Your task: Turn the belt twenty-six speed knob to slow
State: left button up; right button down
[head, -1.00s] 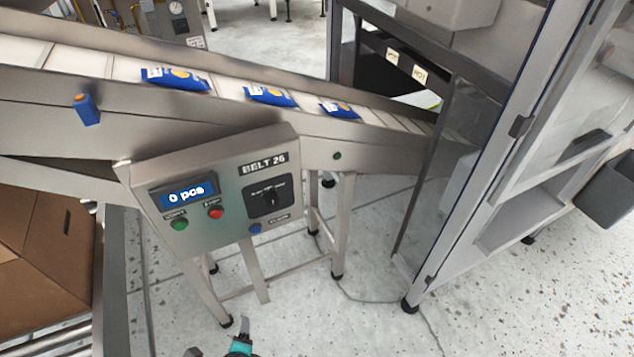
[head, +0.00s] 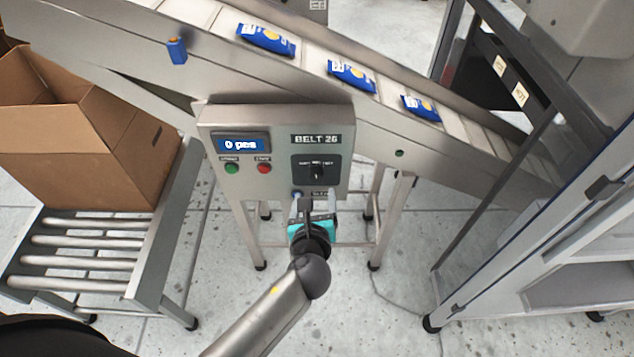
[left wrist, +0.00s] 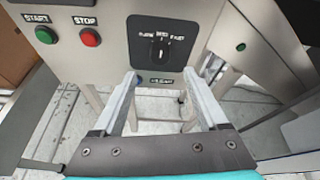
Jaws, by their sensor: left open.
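The belt 26 control panel (head: 225,190) is a grey metal box on legs, with a display reading "0 pcs". Its black speed knob (head: 316,171) sits on a dark plate at the panel's right, and it also shows in the left wrist view (left wrist: 157,48). The knob appears to point up, near the middle marking. My left gripper (head: 314,198) is open and empty just below the knob, in front of the panel's lower edge. In the left wrist view its two fingers (left wrist: 162,95) stand apart below the knob plate, not around the knob. My right gripper is out of view.
A green start button (head: 232,168) and a red stop button (head: 264,168) sit left of the knob. A sloping conveyor (head: 190,80) carries blue packets behind the panel. A cardboard box (head: 70,150) stands on rollers at left; a framed cabinet (head: 560,240) stands at right.

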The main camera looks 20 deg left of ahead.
aim_at(316, 179)
pick_arm(q)
jog(key=b+x, duration=0.2)
jog(key=x, duration=0.6)
jog(key=shift+w, duration=0.1)
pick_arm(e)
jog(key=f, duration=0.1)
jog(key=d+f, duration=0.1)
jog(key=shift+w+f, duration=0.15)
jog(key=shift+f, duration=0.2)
pick_arm(q)
jog(key=shift+c, duration=0.3)
grip_shut()
